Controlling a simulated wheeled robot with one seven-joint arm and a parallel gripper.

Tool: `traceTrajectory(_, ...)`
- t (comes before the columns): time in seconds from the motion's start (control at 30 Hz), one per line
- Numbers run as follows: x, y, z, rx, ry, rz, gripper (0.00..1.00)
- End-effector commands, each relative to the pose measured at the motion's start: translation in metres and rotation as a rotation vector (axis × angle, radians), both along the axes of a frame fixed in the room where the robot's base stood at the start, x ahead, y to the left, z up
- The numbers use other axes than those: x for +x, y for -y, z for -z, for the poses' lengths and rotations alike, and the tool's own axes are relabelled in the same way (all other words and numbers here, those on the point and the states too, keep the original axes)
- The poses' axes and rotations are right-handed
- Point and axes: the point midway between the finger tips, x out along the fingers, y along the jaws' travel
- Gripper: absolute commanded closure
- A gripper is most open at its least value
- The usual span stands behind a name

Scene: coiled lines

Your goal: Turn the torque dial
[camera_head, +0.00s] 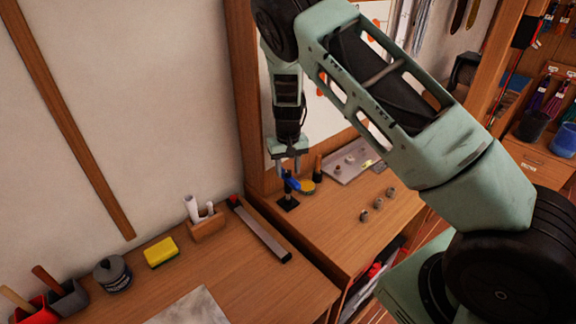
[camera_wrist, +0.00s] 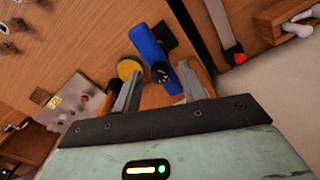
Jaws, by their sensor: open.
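A blue, bar-shaped tool (camera_head: 291,183) stands on a small black base (camera_head: 288,203) on the bench. In the wrist view the blue tool (camera_wrist: 146,45) lies slanted, with a dark round knob (camera_wrist: 160,72) on it that looks like the torque dial. The knob is too small to make out in the head view. My gripper (camera_head: 289,166) points down just above the blue tool. In the wrist view my gripper (camera_wrist: 158,72) is open, its fingers apart on either side of the knob. I cannot tell whether either finger touches it.
A round yellow-topped item (camera_head: 306,187) sits close to the blue tool, with an orange and black upright item (camera_head: 318,167) behind. Several small metal parts (camera_head: 378,203) lie to the right, before a grey plate (camera_head: 352,160). A long metal bar (camera_head: 262,232) lies left.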

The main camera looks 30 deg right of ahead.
Motion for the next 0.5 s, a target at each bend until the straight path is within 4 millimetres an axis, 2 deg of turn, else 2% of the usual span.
traceTrajectory(0.2,0.0002,0.0000,0.0003,0.000,0.000,0.000,0.58)
traceTrajectory(0.3,0.0002,0.0001,0.0002,0.000,0.000,0.000,0.86)
traceTrajectory(0.37,0.0002,0.0001,0.0002,0.000,0.000,0.000,1.00)
traceTrajectory(0.5,0.0002,0.0002,0.0003,0.000,0.000,0.004,1.00)
